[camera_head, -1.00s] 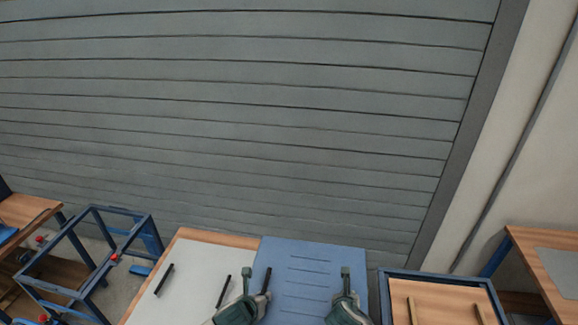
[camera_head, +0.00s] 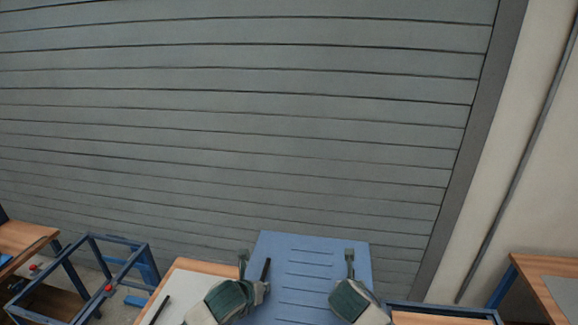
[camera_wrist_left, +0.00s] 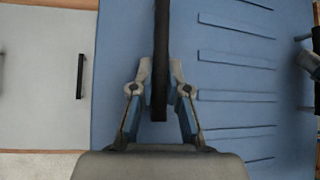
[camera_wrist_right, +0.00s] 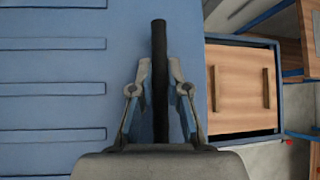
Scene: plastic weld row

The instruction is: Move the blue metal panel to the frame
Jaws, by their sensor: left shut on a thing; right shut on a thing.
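The blue metal panel (camera_head: 300,285) has a row of slots and a black bar handle along each side. My left gripper (camera_head: 254,272) is shut on the left handle (camera_wrist_left: 160,45), seen in the left wrist view. My right gripper (camera_head: 350,265) is shut on the right handle (camera_wrist_right: 159,50), seen in the right wrist view. The panel's lower part is cut off in the head view. An open blue tube frame (camera_head: 66,277) with red knobs stands at the far left of the head view, apart from the panel.
A grey panel (camera_head: 172,310) with black handles lies on a wooden table (camera_head: 205,266) left of the blue panel. A blue-edged wooden top (camera_head: 440,318) is at the lower right, with another wooden bench (camera_head: 530,275) beyond. A grey slatted wall (camera_head: 230,120) closes the back.

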